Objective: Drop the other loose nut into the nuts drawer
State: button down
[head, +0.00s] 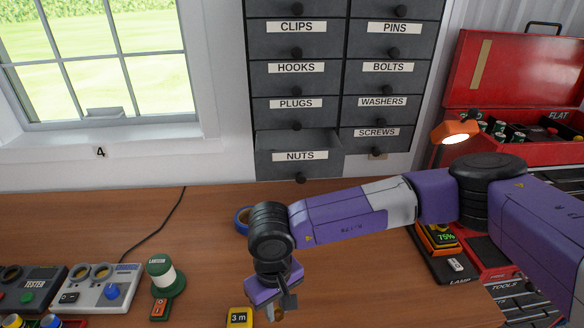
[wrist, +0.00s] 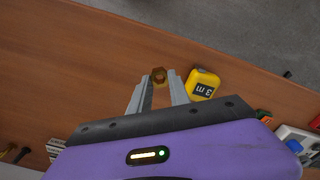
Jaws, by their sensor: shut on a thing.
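The nuts drawer (head: 270,168), labelled NUTS, is pulled open at the bottom left of the grey drawer cabinet. I cannot make out anything inside it. My gripper (head: 272,306) is low over the front part of the workbench, well in front of the drawer and below it in the picture. In the head view the nut is mostly hidden by the gripper. No other loose nut can be made out.
A yellow tape measure (wrist: 203,84) lies close beside the gripper. A blue tape roll (head: 241,220) sits behind my arm. A green lantern (head: 161,275) and a tester (head: 35,290) stand left. A lit lamp (head: 455,132) and red toolbox (head: 520,85) are right.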

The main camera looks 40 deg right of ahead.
aim_at(298, 173)
jog(key=i+j+z, duration=0.2)
jog(key=i+j, duration=0.4)
jog(key=i+j+z, duration=0.15)
jog(key=j, duration=0.2)
jog(key=k, duration=0.05)
